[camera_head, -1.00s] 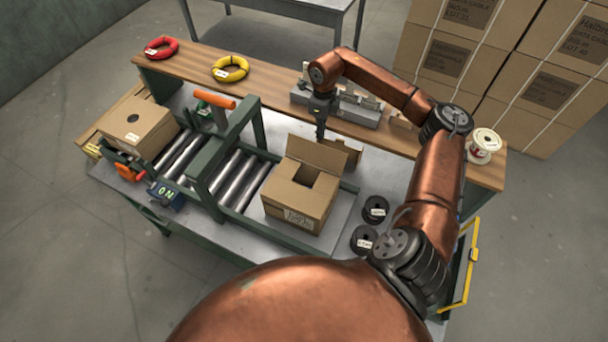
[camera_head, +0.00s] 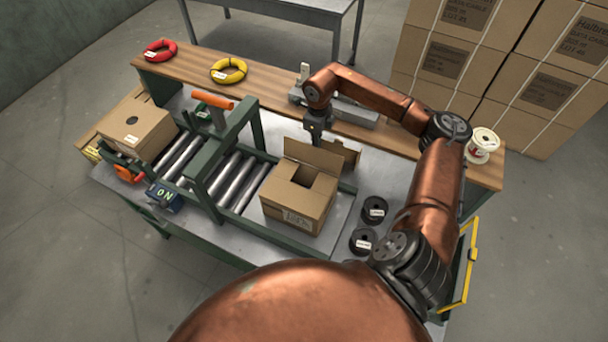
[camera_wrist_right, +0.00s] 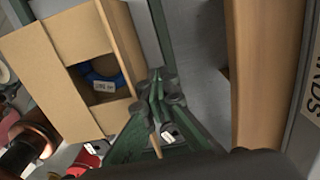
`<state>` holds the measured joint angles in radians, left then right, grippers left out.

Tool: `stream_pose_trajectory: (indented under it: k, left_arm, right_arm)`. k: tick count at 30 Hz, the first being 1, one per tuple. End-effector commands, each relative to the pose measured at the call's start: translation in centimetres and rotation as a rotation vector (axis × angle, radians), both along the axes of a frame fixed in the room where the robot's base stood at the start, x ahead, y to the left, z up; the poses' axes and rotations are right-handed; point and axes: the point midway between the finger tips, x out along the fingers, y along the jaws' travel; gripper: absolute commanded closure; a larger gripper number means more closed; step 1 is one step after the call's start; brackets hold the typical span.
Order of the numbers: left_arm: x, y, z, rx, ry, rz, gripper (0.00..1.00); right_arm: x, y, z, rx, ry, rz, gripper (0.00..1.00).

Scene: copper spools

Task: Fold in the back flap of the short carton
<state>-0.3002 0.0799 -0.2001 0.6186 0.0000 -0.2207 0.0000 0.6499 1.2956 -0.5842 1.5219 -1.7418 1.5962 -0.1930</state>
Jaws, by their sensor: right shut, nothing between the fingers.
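The short carton (camera_head: 293,208) stands open at the right end of the roller conveyor. Its back flap (camera_head: 316,156) stands up, tilted back, while other flaps lie folded in around a central opening. The wrist view shows the carton (camera_wrist_right: 60,55) at left, with a blue coil (camera_wrist_right: 104,80) bearing a white label inside. My right gripper (camera_head: 318,140) is shut and empty, just behind the back flap; I cannot tell whether it touches. Its fingers show in the wrist view (camera_wrist_right: 158,88). My left gripper is out of view.
A closed carton (camera_head: 136,130) sits at the conveyor's left end. A green gate (camera_head: 230,150) spans the rollers (camera_head: 238,180). Two black spools (camera_head: 374,208) lie right of the carton. A wooden shelf (camera_head: 285,97) runs behind, holding coils, a grey fixture (camera_head: 355,113) and a white spool (camera_head: 483,143).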

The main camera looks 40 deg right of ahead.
Motion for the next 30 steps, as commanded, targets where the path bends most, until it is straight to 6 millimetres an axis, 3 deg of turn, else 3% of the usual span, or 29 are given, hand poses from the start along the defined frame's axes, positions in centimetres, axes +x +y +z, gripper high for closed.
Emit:
stream_pose_trajectory:
  k: [30]
  left_arm:
    - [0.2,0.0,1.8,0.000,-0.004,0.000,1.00]
  right_arm:
    - [-3.1,6.1,-0.1,0.000,0.000,0.002,1.00]
